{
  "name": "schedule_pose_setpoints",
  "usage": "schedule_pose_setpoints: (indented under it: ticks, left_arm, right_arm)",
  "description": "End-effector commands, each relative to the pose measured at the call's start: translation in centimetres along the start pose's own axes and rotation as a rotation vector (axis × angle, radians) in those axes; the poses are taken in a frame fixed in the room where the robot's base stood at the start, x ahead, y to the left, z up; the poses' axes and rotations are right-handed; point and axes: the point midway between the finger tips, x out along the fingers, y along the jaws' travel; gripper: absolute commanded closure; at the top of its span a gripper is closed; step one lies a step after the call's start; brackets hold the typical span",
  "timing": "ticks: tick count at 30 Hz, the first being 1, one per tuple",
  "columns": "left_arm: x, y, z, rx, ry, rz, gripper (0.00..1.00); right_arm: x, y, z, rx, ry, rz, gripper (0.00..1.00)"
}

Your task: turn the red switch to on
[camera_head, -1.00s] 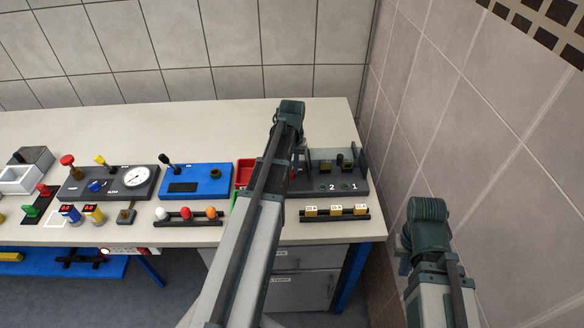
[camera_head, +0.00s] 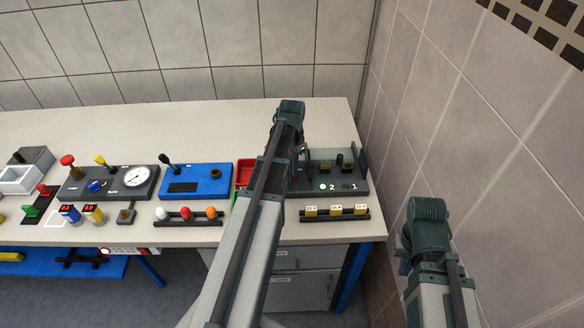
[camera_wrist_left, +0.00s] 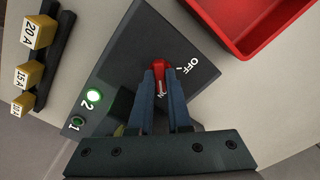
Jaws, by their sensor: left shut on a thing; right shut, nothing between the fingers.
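The red switch (camera_wrist_left: 160,66) is on a dark grey panel (camera_wrist_left: 132,45), with the letters OFF printed to its right and ON partly visible between my fingers. My left gripper (camera_wrist_left: 163,74) is shut on the red switch in the left wrist view. In the head view my left arm hides the switch, and the left gripper (camera_head: 299,149) shows only in part over the panel's left side. The lamp marked 2 (camera_wrist_left: 94,96) glows bright green; the lamp marked 1 (camera_wrist_left: 77,121) is dark. My right gripper (camera_head: 405,256) is shut and empty beside the tiled wall.
A red tray (camera_wrist_left: 255,25) lies close beside the panel. A rack of yellow fuse blocks (camera_head: 335,211) stands in front of it. A blue box (camera_head: 196,181), several coloured knobs and a grey gauge panel (camera_head: 110,184) stand to the left. The table's back (camera_head: 180,125) is clear.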

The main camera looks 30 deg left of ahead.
Motion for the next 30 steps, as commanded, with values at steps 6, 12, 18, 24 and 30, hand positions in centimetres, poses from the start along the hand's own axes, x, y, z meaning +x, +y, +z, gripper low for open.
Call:
schedule_pose_setpoints:
  ticks: [6,12,18,24,30]
  left_arm:
    - [0.01,0.01,0.01,0.009,0.000,0.000,1.00]
    - [0.01,0.01,0.01,0.009,0.000,0.000,1.00]
    - [0.00,0.01,0.01,0.008,0.000,0.000,0.54]
    - [0.00,0.01,0.01,0.007,0.000,0.000,0.54]
    - [-0.29,0.01,0.01,0.007,0.000,0.000,0.54]
  right_arm:
    - [0.01,0.00,0.00,0.000,0.000,0.000,1.00]
    - [0.01,0.00,0.00,0.000,0.000,0.000,1.00]
    - [0.00,0.00,0.00,0.000,0.000,0.000,1.00]
    - [0.00,0.00,0.00,0.000,0.000,0.000,1.00]
    - [-0.29,0.03,0.02,0.000,0.000,0.000,1.00]
